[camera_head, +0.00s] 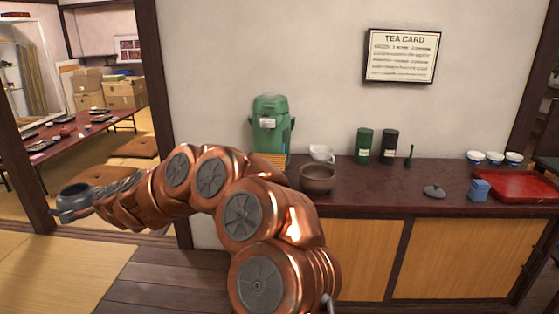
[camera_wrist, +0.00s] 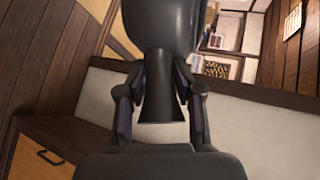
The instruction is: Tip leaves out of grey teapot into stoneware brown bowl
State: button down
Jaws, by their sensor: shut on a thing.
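The grey teapot (camera_head: 74,202) is at the far left of the head view, held out over the floor, away from the counter. Its top is open, without a lid, and it looks roughly upright. My gripper (camera_wrist: 161,112) is shut on its handle, one finger on each side; the dark teapot body (camera_wrist: 158,22) fills the top middle of the wrist view. Leaves inside cannot be seen. The stoneware brown bowl (camera_head: 318,180) stands on the counter near its left end, well to the right of the teapot. The bowl's inside is mostly dark.
The dark counter (camera_head: 380,187) holds a green dispenser (camera_head: 271,125), white pitcher (camera_head: 321,154), green canister (camera_head: 364,146), black canister (camera_head: 389,147), grey lid (camera_head: 434,191), blue box (camera_head: 480,189), red tray (camera_head: 520,186) and blue-and-white cups (camera_head: 494,158). A low table (camera_head: 65,138) stands back left.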

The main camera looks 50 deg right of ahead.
jog(key=s+d+r+m+g+h, duration=0.1)
jog(key=d+r+m+h, duration=0.15)
jog(key=d, duration=0.95)
jog(key=s+d+r+m+g+h+p, duration=0.1)
jog(key=d+m+h, duration=0.25)
jog(key=d, duration=0.75)
jog(key=s+d+r+m+g+h, duration=0.1)
jog(key=d+r+m+g+h, duration=0.15)
jog(key=d, duration=0.95)
jog(key=s+d+f+m+g+h+b, duration=0.25)
jog(key=s+d+g+h, duration=0.2)
jog(key=s+d, duration=0.95)
jog(key=s+d+f+m+g+h+b, duration=0.2)
jog(key=s+d+f+m+g+h, duration=0.3)
jog(key=s+d, duration=0.95)
jog(key=w+n+t+h+b, duration=0.1)
jog(key=n+t, duration=0.4)
jog(key=n, duration=0.5)
jog(key=w+a+r+n+t+h+b, duration=0.1)
jog(key=n+t, duration=0.4)
jog(key=n, duration=0.5)
jog(key=w+a+r+n+t+b, duration=0.1)
jog(key=n+t, duration=0.4)
jog(key=n, duration=0.5)
jog(key=shift+w+a+h+b, duration=0.25)
jog(key=shift+w+h+b, duration=0.15)
jog(key=shift+w+b, duration=0.5)
